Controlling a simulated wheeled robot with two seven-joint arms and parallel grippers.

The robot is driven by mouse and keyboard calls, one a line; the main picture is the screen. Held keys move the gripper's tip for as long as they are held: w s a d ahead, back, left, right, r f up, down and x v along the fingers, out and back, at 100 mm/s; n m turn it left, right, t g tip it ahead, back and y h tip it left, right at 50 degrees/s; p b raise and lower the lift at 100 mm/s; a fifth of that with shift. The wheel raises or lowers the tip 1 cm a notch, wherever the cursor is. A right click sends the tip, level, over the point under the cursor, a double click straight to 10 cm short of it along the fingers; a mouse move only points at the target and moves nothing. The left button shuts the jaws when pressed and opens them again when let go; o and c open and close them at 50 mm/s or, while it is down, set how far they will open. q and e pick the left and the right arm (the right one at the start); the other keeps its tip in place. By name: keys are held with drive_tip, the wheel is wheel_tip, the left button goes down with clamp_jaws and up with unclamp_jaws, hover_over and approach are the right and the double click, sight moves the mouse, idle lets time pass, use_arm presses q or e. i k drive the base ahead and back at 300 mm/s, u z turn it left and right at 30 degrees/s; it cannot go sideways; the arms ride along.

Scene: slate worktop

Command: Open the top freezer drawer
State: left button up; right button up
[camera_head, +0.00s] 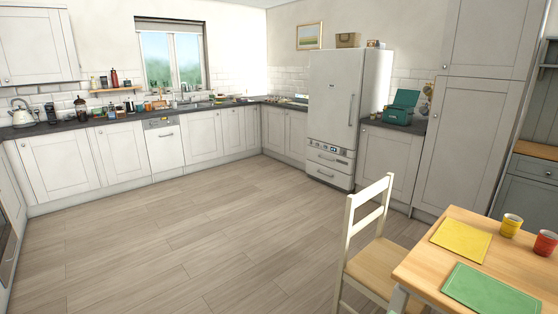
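A tall white fridge-freezer (335,95) stands against the back wall, right of the middle. Below the door is a narrow band (330,147) with small dark and coloured details, too small to make out. Under it are the upper freezer drawer front (328,161) and a lower drawer front (326,177), each with a horizontal handle. I cannot tell whether the upper drawer stands slightly out. Neither of my grippers is in view.
A wide stretch of wooden floor (170,235) lies clear up to the fridge-freezer. A white chair (370,262) and a wooden table (420,262) stand at the front right. Grey cabinets (390,158) adjoin the fridge-freezer's right side.

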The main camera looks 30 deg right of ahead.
sight(343, 164)
drive_tip(key=i, duration=0.95)
drive_tip(key=z, duration=0.25)
drive_tip(key=i, duration=1.95)
drive_tip(key=z, duration=0.45)
